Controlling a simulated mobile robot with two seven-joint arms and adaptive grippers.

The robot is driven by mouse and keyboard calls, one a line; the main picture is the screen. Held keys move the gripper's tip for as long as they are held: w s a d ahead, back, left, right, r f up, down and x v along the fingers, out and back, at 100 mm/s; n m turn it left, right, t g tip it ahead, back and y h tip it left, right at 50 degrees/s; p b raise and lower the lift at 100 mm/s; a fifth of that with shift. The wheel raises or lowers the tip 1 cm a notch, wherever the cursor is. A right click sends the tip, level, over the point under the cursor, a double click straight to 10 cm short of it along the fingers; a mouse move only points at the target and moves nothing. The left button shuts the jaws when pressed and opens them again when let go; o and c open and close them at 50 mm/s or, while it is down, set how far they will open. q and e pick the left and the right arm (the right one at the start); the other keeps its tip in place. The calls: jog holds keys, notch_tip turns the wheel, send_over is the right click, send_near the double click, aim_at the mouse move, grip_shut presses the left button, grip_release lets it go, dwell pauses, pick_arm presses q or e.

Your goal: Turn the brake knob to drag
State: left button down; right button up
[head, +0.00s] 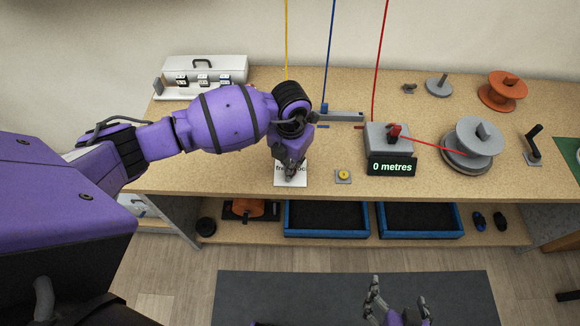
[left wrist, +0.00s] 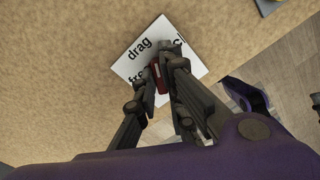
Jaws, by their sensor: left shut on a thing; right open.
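The brake knob (left wrist: 158,77) shows as a small dark red piece between the fingers of my left gripper (left wrist: 159,72) in the left wrist view. It stands on a white card (left wrist: 138,44) whose words "drag", part of "free" and one letter of a third word are readable. Which word the knob points at is hidden by the fingers. In the head view my left gripper (head: 289,165) reaches down over the same card (head: 291,181) at the bench's front edge and hides the knob. My right gripper (head: 384,298) is open and empty, low in front of the bench.
A grey box (head: 386,136) with a red lever and a "0 metres" display (head: 391,167) stands right of the card. Red wire runs to a grey spool (head: 474,142). A yellow button (head: 343,175) is just right of the card. Blue trays (head: 328,233) sit on the shelf below.

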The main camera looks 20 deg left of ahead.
jog(key=shift+s+d, duration=0.1)
jog(key=shift+s, duration=0.25)
pick_arm(q)
jog(key=shift+r+n+p, duration=0.1)
jog(key=shift+n+p, duration=0.2)
jog(key=shift+n, duration=0.7)
jog(key=c, duration=1.8)
grip_release()
jog(key=shift+o, duration=0.2)
notch_tip(320, 180, up, 12)
pick_arm(e)
jog(key=shift+w+r, duration=0.8)
jog(key=shift+r, duration=0.15)
